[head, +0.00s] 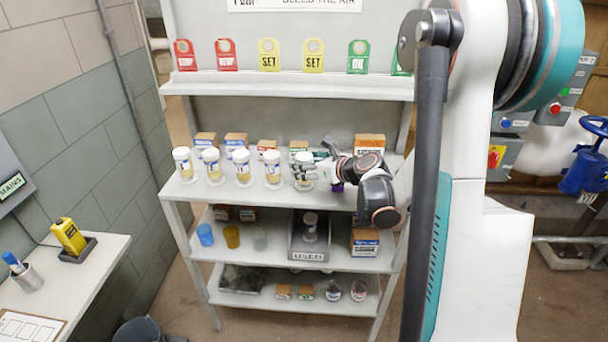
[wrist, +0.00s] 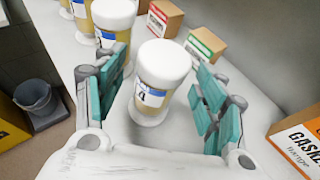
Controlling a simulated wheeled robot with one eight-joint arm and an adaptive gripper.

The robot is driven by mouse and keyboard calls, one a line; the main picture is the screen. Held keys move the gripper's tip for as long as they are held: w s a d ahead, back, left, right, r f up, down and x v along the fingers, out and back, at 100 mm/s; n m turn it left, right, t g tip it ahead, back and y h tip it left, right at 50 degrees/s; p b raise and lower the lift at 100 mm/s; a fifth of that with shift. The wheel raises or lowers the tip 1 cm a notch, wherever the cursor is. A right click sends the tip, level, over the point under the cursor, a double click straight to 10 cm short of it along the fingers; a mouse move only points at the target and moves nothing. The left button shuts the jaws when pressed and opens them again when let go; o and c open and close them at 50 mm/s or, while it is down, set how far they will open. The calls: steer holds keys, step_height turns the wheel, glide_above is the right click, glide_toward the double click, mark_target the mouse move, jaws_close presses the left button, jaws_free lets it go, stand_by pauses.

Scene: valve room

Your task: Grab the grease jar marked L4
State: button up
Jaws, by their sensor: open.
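Several white-lidded jars with amber contents stand in a row on the shelf's upper board. The rightmost jar (head: 304,168) is at my gripper (head: 316,171). In the wrist view this jar (wrist: 157,82) stands upright between the teal finger pads of my gripper (wrist: 160,85), which is open. A gap shows on both sides of the jar. Its blue and white label is turned partly aside; a 4 seems to show on it. The neighbouring jar (wrist: 114,22) stands just beyond the left finger. The other jars' marks are too small to read in the head view.
Small cartons (head: 236,139) stand behind the jars. A larger gasket box (wrist: 300,140) is right of my gripper. Lower boards hold cups (head: 231,236), a grey bin marked USED (head: 308,251) and small items. Tags (head: 269,55) hang above. A bucket (wrist: 37,98) stands on the floor.

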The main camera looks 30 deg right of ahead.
steer(key=shift+x, duration=1.05)
steer(key=c, duration=1.4)
steer(key=shift+r, duration=0.1)
